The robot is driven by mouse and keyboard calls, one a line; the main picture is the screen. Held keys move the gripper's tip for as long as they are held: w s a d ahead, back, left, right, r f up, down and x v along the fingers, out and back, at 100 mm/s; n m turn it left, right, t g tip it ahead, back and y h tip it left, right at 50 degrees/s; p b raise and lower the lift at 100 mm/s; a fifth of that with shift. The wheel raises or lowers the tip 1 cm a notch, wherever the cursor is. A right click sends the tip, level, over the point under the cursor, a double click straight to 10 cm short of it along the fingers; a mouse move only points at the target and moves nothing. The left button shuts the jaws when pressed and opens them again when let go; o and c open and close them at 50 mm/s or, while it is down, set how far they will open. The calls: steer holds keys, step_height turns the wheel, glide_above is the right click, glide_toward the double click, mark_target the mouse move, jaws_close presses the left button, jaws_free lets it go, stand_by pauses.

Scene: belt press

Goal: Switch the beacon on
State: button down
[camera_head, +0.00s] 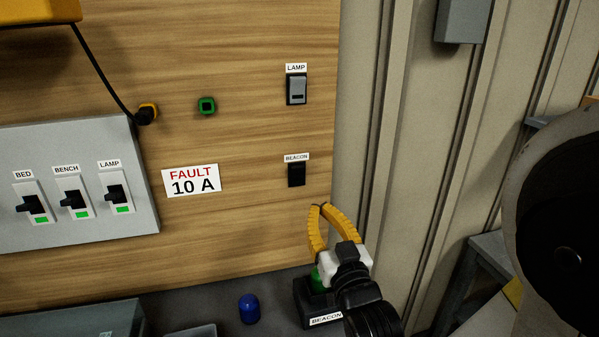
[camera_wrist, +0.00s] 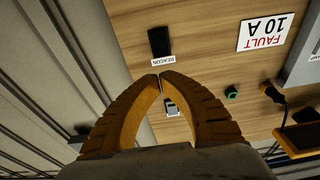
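The beacon switch (camera_head: 297,174) is a black rocker on the wooden panel, under a white BEACON label. It also shows in the wrist view (camera_wrist: 159,41), upside down; its rocker position is too dark to tell. A black box (camera_head: 310,306) labelled BEACON stands on the bench below, with a green dome (camera_head: 318,281) partly hidden behind my gripper. No glow shows on the dome. My gripper (camera_head: 319,207) has yellow fingers with their tips together and nothing between them. The tips are just below the beacon switch in the head view, apparently short of the panel.
A grey lamp switch (camera_head: 297,89) is above the beacon switch. A grey breaker box (camera_head: 75,240) with BED, BENCH and LAMP switches is at left, beside a FAULT 10 A sign (camera_head: 191,180). A blue cap (camera_head: 249,309) stands on the bench. Ribbed wall (camera_head: 420,150) is at right.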

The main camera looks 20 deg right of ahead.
steer(key=shift+w, duration=0.1)
glide_toward(299, 162)
steer(key=w, duration=0.4)
steer(key=shift+w+r+b, duration=0.2)
steer(key=shift+w+b, duration=0.1)
steer(key=shift+w, duration=0.05)
steer(key=shift+w+r, duration=0.2)
steer(key=shift+w, duration=0.4)
steer(key=shift+w+r, duration=0.2)
steer(key=shift+w, duration=0.4)
steer(key=shift+s, duration=0.1)
